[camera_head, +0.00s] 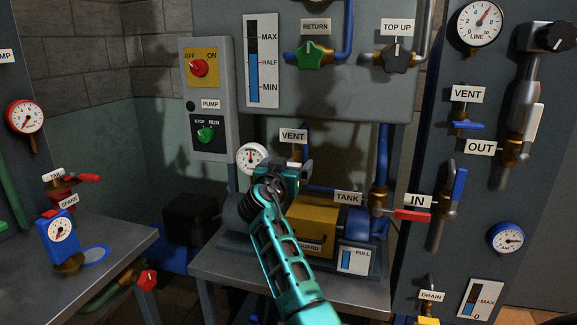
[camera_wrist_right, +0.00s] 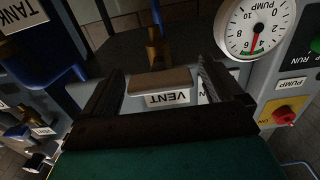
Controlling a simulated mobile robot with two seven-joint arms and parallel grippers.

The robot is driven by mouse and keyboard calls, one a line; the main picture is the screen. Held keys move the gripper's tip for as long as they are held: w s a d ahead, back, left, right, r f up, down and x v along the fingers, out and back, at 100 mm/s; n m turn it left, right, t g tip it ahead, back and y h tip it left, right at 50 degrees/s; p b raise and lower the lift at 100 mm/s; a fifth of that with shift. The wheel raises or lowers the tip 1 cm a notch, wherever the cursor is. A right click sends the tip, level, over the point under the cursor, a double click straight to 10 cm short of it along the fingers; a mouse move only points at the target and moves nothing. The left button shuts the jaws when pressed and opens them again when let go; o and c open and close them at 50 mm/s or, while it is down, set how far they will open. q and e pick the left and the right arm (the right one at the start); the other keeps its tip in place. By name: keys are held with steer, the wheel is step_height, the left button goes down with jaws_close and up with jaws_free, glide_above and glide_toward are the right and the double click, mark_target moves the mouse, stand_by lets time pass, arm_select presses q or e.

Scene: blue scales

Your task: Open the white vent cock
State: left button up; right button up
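The brass vent cock (camera_head: 297,149) stands below a white VENT label (camera_head: 293,136) behind the tank, in the middle of the head view. My right gripper (camera_head: 292,172) is in front of it and hides most of its lower part. In the right wrist view the brass stem (camera_wrist_right: 155,50) comes down to a pale, shaded bar (camera_wrist_right: 160,80), apparently the cock's handle. The open fingers of my right gripper (camera_wrist_right: 162,88) lie on either side of this bar, with gaps showing. My left gripper is not in view.
A round pump gauge (camera_head: 251,157) is close to the left of the right gripper. The yellow guard (camera_head: 310,222) and blue tank piping (camera_head: 383,160) are below and right. Another VENT cock with a blue handle (camera_head: 467,125) is on the right panel.

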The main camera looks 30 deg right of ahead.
steer(key=c, duration=1)
